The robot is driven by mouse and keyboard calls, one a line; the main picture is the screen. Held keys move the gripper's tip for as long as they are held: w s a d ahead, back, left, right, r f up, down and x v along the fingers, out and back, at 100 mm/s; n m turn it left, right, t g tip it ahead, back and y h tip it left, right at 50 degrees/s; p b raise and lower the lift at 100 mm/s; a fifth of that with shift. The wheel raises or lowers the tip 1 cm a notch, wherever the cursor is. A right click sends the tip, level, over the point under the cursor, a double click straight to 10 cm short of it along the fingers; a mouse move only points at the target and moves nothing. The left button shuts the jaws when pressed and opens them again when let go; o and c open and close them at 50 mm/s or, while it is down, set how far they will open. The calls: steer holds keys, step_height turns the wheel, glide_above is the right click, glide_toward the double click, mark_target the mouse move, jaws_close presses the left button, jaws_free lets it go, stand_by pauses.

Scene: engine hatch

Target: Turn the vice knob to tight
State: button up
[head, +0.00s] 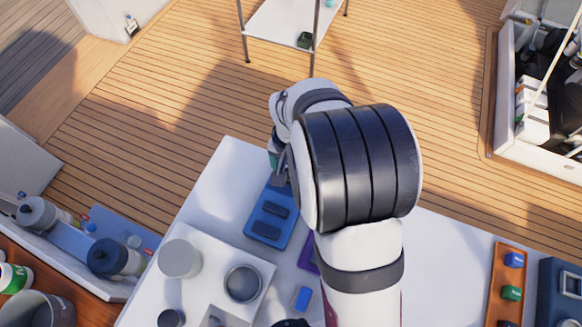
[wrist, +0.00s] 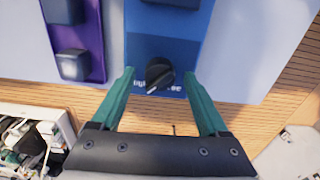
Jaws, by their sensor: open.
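A black knob (wrist: 160,75) with a pale pointer line sits near the edge of a blue panel (wrist: 178,22) in the wrist view. White lettering beside it is partly covered by the knob and cannot be read in full. My gripper (wrist: 159,78) is open, its two green fingers on either side of the knob, with gaps on both sides. I cannot tell how far the tips are above the panel. In the head view the blue panel (head: 256,234) lies on the white table, and my arm hides the knob and most of my gripper (head: 277,160).
In the head view, a white tray with a round cup (head: 180,258) stands at front left, and a wooden board with coloured knobs (head: 492,304) at right. Bare white table (head: 222,185) shows left of the blue panel.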

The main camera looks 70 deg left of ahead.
step_height(320, 180, up, 16)
stand_by(0.3)
steer(key=shift+f, duration=0.1)
steer(key=w+d+r+m, duration=0.25)
steer(key=w+d, duration=0.35)
steer(key=d, duration=0.3)
steer(key=w+d+r+m, duration=0.2)
steer(key=w+d+m, duration=0.3)
steer(key=d, duration=0.4)
steer(key=s+d+f+m+y, duration=0.1)
steer(key=s+d+m, duration=0.2)
steer(key=d, duration=0.7)
steer(key=s+d+f+m, duration=0.1)
steer(key=s+d+m, duration=0.3)
steer(key=d, duration=0.6)
steer(key=shift+f+y, duration=0.35)
steer(key=shift+y, duration=0.05)
steer(key=shift+m, duration=0.25)
steer(key=shift+o, duration=0.3)
